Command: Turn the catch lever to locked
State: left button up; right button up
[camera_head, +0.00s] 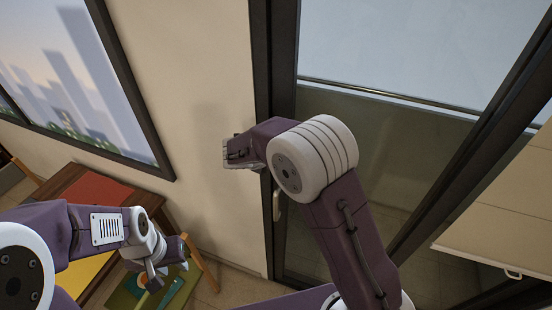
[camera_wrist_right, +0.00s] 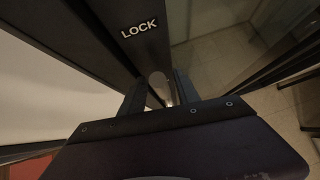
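The LOCK label (camera_wrist_right: 140,28) is in white letters on the dark door frame in the right wrist view. Just below it a pale, rounded piece (camera_wrist_right: 158,78), which looks like the catch lever, shows between my right fingers; its full shape and angle are hidden. My right gripper (camera_wrist_right: 160,92) has its two dark fingers apart, on either side of that piece; contact cannot be made out. In the head view my right gripper (camera_head: 232,152) is beside the dark frame (camera_head: 262,60), partly hidden by my wrist. My left gripper (camera_head: 168,265) is low at the left, open and empty.
A pale upright handle (camera_head: 277,205) is on the door frame below my right wrist. A glass door panel (camera_head: 385,140) stands to the right. A table with coloured panels (camera_head: 88,195) is at lower left, under a window (camera_head: 75,75). Pale wall (camera_head: 190,60) is left of the frame.

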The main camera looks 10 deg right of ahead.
dwell(0.3)
jog(key=b+v, duration=0.2)
jog(key=v, duration=0.7)
jog(key=shift+f+b, duration=0.15)
jog(key=shift+b, duration=0.15)
